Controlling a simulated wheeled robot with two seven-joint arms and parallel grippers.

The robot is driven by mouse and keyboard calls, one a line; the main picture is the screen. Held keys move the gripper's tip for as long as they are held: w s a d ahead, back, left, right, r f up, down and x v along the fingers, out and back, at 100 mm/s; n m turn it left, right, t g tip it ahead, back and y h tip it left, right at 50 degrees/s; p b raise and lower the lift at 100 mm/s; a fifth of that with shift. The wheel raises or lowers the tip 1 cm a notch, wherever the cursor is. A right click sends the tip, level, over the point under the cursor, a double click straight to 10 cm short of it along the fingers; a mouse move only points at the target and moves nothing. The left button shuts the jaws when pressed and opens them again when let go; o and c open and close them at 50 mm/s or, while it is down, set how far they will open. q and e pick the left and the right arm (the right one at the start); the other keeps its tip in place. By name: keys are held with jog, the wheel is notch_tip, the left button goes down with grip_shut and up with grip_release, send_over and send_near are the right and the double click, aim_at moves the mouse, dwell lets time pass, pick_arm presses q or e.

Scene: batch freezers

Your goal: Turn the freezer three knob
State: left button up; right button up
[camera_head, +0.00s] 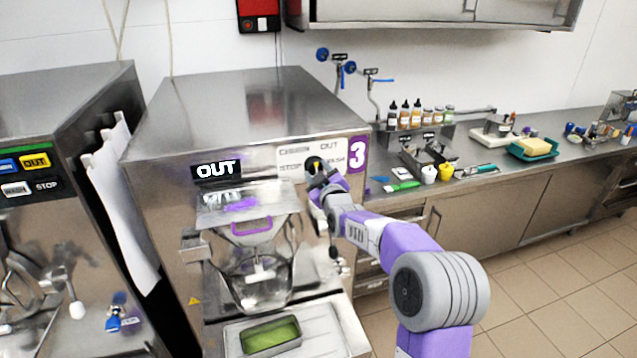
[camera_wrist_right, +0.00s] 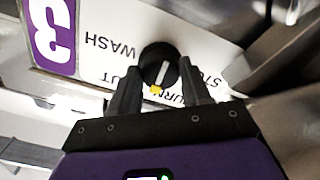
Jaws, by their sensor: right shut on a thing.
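Freezer three (camera_head: 250,110) is the steel machine in the middle of the head view, with a purple "3" label (camera_head: 357,154) at its upper right. Its round black knob (camera_head: 313,164) sits on a white dial panel (camera_head: 292,155) marked OUT, STOP and WASH. The right wrist view shows the knob (camera_wrist_right: 159,64) upside down, with a white line and a small yellow mark. My right gripper (camera_head: 322,178) is at the knob, its black fingers on either side of it; it also shows in the right wrist view (camera_wrist_right: 160,80), shut on the knob. My left gripper is not in view.
A second freezer (camera_head: 60,110) stands at the left. Below freezer three's clear door (camera_head: 258,265) is a tray (camera_head: 310,335) with a green container (camera_head: 270,336). A counter (camera_head: 500,185) with bottles and tools runs along the right wall. The tiled floor at right is clear.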

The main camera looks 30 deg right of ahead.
jog(key=n+b, duration=0.3)
jog(key=n, duration=0.1)
jog(key=shift+n, duration=0.3)
jog(key=n+b, duration=0.3)
jog(key=n, duration=0.1)
jog(key=shift+n, duration=0.3)
jog(key=n+b, duration=0.4)
jog(key=shift+r+n+b, duration=0.15)
jog(key=shift+n+b, duration=1.2)
jog(key=shift+n, duration=0.75)
jog(key=o, duration=1.1)
jog(key=shift+c, duration=0.2)
jog(key=shift+s, duration=0.1)
